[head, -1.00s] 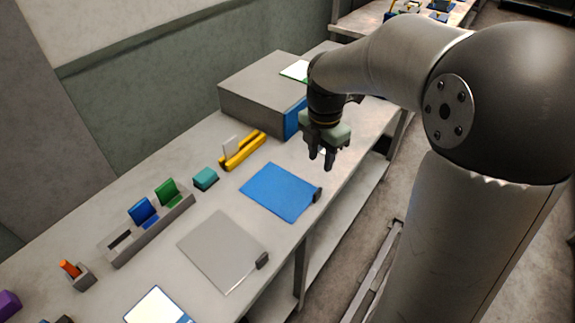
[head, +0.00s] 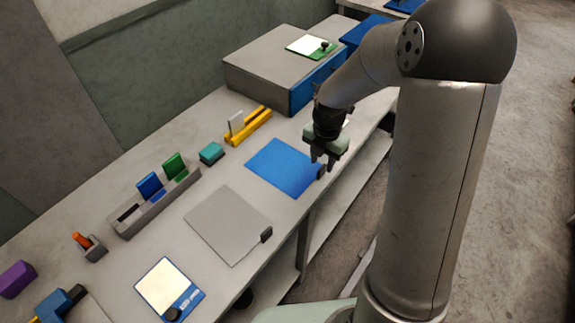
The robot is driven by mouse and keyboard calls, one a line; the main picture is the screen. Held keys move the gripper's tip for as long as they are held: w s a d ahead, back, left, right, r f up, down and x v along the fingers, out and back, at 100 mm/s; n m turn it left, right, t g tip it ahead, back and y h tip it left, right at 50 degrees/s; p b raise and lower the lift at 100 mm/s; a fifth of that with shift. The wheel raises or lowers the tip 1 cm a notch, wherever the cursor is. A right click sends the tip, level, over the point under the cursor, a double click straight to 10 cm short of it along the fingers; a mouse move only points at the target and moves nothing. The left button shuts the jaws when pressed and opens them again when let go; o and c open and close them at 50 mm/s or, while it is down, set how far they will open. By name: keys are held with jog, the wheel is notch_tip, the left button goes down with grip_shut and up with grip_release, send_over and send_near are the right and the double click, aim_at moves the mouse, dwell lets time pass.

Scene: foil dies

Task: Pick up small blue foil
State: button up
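A flat blue square sheet (head: 283,167) lies on the table with a small dark knob (head: 321,173) at its right corner. A smaller blue piece (head: 150,186) stands tilted in a grey slotted rack (head: 160,207), beside a green piece (head: 175,167). I cannot tell for certain which blue item is the small blue foil. My gripper (head: 324,163) points down at the sheet's right corner, close to the knob. Its two fingers are apart with nothing seen between them. Whether they touch the knob cannot be told.
A grey box (head: 270,65) with a blue front stands behind. A yellow holder (head: 248,127), a teal block (head: 211,153), a grey sheet (head: 225,225) and a white-and-blue scale-like device (head: 168,287) are on the table (head: 120,260). The table's front edge is just right of the knob.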

aim_at(319, 170)
jog(key=shift+w+a+f+p, duration=0.1)
jog(key=shift+w+f+p, duration=0.1)
jog(key=shift+f, duration=0.65)
jog(key=shift+w+f+p, duration=0.1)
jog(key=shift+f+p, duration=0.15)
jog(key=shift+f, duration=0.6)
jog(key=shift+w+a+f+p, duration=0.1)
jog(key=shift+w+f+p, duration=0.1)
jog(key=shift+f, duration=0.65)
jog(key=shift+s, duration=0.1)
jog(key=shift+c, duration=0.2)
grip_shut()
jog(key=shift+r, duration=0.1)
